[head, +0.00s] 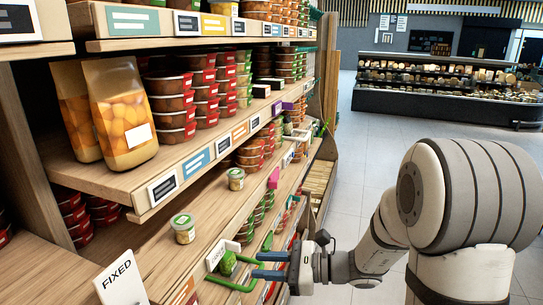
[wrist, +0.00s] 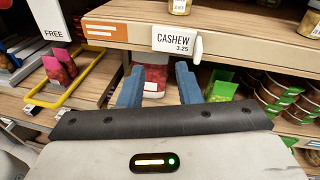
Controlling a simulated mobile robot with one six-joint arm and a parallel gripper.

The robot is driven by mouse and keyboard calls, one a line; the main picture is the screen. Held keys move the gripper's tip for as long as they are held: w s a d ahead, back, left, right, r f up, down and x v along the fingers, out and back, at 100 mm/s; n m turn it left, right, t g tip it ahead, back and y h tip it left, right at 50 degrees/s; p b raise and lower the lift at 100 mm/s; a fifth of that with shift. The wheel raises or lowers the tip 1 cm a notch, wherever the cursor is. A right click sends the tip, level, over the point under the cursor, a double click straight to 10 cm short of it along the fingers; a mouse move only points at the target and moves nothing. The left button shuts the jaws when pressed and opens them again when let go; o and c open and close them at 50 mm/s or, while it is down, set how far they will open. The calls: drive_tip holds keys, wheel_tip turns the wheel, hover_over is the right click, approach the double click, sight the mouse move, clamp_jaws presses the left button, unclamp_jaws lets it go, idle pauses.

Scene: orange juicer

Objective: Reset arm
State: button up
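My gripper (head: 256,265) is at the front of the shelf unit in the head view, low in the picture, with its two blue fingers pointing left at the shelf. In the wrist view its fingers (wrist: 159,76) stand apart with a gap between them, so it is open. A red and white pack (wrist: 155,78) shows in line with this gap, on the shelf beyond; no finger appears to close on it. My arm reaches in from the right in the head view.
A price sign reading CASHEW (wrist: 174,40) hangs from a shelf edge (wrist: 110,30) just above the fingers. A green frame (head: 240,287) and a green bag (head: 227,263) are near my gripper. Jars (head: 183,228) stand on the shelf above. The aisle floor (head: 345,150) is clear.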

drive_tip(key=s+d+n+g+h, duration=0.4)
drive_tip(key=s+n+h, duration=0.3)
drive_tip(key=s+n, duration=0.4)
drive_tip(key=s+d+n+t+h, duration=0.2)
drive_tip(key=d+n+h, duration=0.1)
drive_tip(key=d, duration=0.3)
drive_tip(key=s+d+r+n+t+h, duration=0.1)
drive_tip(key=d+n+h, duration=0.3)
drive_tip(key=d+h, duration=0.2)
drive_tip(key=shift+s+r+t, duration=0.25)
drive_tip(key=shift+s+t, duration=0.1)
drive_tip(key=shift+t, duration=0.05)
